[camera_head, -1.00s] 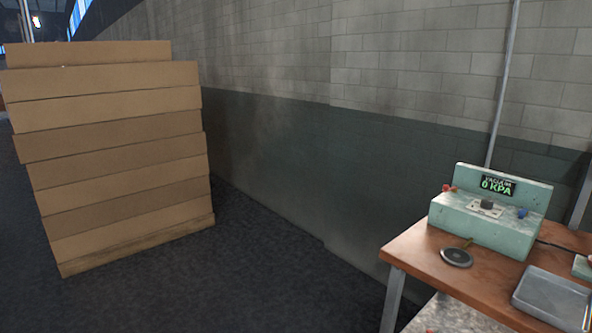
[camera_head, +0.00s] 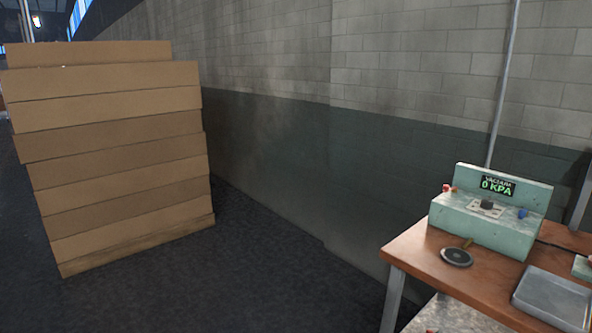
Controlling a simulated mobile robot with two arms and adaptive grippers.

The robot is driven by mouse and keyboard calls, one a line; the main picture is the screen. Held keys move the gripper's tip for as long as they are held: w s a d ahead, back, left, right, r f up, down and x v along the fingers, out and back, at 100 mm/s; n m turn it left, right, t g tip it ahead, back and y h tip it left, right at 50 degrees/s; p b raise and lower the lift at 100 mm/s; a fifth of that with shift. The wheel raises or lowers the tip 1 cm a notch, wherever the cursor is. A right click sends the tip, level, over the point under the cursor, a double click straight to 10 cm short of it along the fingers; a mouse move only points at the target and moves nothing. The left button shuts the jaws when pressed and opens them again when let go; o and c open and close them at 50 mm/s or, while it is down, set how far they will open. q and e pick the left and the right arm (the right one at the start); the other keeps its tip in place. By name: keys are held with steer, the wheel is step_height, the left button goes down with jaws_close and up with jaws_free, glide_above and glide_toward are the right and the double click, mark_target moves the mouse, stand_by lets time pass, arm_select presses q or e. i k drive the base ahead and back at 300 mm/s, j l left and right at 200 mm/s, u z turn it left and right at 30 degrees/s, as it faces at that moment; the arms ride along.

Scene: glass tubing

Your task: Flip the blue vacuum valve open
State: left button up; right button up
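The blue vacuum valve (camera_head: 523,213) is a small blue knob on the right end of the pale green vacuum unit (camera_head: 480,226). It is too small to tell which way its handle is turned. The unit's display (camera_head: 497,187) reads "VACUUM 0 KPA" in green. A red knob (camera_head: 448,188) is on the unit's left end, and a dark switch (camera_head: 487,204) sits on a light plate between them. Neither of my grippers is in view.
The unit stands on a wooden table (camera_head: 415,262) at the lower right. A round dark disc (camera_head: 457,257) with a brass-coloured piece and a grey metal tray (camera_head: 553,297) are in front of it. Stacked cardboard boxes (camera_head: 110,150) stand at left. Dark floor (camera_head: 270,270) between is clear.

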mark_target(524, 213)
steer(key=z, duration=1.3)
steer(key=i+j+z, duration=0.1)
steer(key=i, duration=0.4)
steer(key=i+j+z, duration=0.1)
steer(key=i+j, duration=0.15)
steer(key=i, duration=0.25)
steer(key=i+j+z, duration=0.1)
steer(key=i+j, duration=0.15)
steer(key=i, duration=0.25)
